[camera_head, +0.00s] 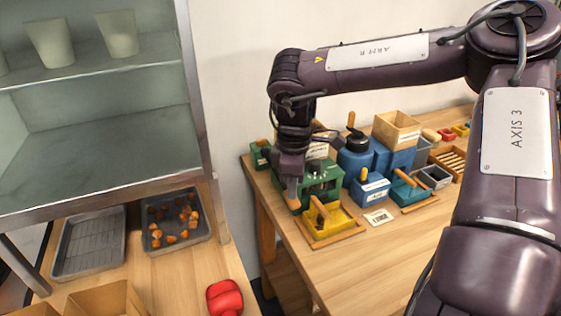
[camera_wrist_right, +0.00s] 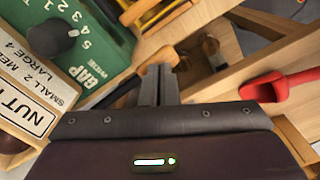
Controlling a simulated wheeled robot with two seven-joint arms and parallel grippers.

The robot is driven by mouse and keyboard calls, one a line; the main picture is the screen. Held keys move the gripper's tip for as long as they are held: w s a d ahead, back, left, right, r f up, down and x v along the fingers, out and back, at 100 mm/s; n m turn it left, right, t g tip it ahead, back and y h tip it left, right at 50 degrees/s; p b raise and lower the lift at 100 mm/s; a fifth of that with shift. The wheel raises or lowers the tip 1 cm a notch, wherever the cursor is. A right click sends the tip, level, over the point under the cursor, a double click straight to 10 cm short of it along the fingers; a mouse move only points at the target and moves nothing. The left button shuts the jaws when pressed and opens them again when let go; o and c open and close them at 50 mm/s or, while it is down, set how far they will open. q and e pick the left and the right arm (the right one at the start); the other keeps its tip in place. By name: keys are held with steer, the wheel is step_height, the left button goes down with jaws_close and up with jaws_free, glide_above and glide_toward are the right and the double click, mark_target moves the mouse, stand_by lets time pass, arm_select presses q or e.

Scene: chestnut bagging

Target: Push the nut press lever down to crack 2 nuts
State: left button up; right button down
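The nut press is a green machine (camera_head: 318,180) on the right-hand table. Its green panel with a dial and the word GAP (camera_wrist_right: 90,50) fills the upper left of the right wrist view, beside a label board reading NUT (camera_wrist_right: 20,105). A dark lever bar (camera_wrist_right: 122,92) passes close behind my right fingertips. My right gripper (camera_wrist_right: 158,88) has its two fingers together. In the head view it (camera_head: 292,180) points down at the press's left front, over a tan wooden end (camera_head: 293,195). Contact with the lever cannot be told. My left gripper is out of view.
A yellow wooden-framed tray (camera_head: 335,222) stands before the press. Blue containers (camera_head: 370,190) and a wooden box (camera_head: 397,130) crowd its right. A dark tray of chestnuts (camera_head: 205,228) sits under the shelf.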

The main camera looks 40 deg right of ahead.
steer(key=shift+s+f+b, duration=0.1)
steer(key=shift+f+b, duration=0.3)
steer(key=shift+f, duration=0.15)
step_height(320, 180, up, 10)
steer(key=p, duration=0.6)
steer(key=shift+w+d+p, duration=0.15)
steer(key=shift+w+p, duration=0.25)
steer(key=shift+f, duration=0.1)
steer(key=shift+f+b, duration=0.95)
steer(key=shift+f, duration=0.25)
